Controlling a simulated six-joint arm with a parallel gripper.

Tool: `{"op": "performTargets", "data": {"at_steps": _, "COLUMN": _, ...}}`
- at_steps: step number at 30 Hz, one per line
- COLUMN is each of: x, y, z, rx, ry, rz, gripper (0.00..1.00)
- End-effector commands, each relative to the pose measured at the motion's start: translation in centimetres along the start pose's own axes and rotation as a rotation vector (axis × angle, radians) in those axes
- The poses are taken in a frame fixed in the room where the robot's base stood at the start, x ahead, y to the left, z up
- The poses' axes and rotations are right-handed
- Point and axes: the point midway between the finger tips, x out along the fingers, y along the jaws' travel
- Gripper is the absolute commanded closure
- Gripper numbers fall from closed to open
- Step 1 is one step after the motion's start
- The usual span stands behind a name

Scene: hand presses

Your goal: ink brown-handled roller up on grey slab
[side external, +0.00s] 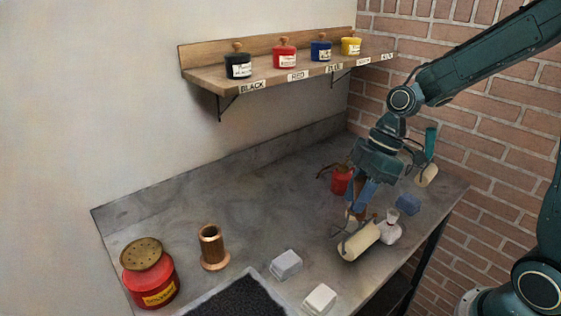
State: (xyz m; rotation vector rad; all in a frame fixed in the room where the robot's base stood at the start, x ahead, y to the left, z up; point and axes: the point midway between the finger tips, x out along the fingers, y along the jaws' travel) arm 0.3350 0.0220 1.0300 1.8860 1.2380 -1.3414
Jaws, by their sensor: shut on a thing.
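My gripper (360,205) points down over the right part of the bench and is shut on the brown handle (360,189) of a roller. The roller's cream cylinder (358,241) hangs below the jaws, tilted, close to the bench top. I cannot tell whether it touches. The jaws hide part of the handle. A small light grey block (286,263) lies on the bench left of the roller. A dark, rough-faced slab with a grey rim (216,299) is cut off by the bottom edge. I cannot tell which of these is the grey slab.
A white bottle (390,229) stands close right of the roller. A red cup (341,181), blue block (407,204) and teal-handled roller (427,175) are nearby. A white block (319,299), copper cylinder (213,248) and red can (150,282) stand toward the front. A shelf (208,76) holds ink jars.

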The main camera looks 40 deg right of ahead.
Motion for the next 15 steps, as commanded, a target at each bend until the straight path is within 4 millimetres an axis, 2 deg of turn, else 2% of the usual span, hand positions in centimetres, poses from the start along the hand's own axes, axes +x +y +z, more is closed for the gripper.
{"op": "performTargets", "data": {"at_steps": 15, "x": -0.55, "y": 0.03, "z": -0.26, "rx": -0.002, "ry": 0.001, "rz": 0.003, "gripper": 0.94}}
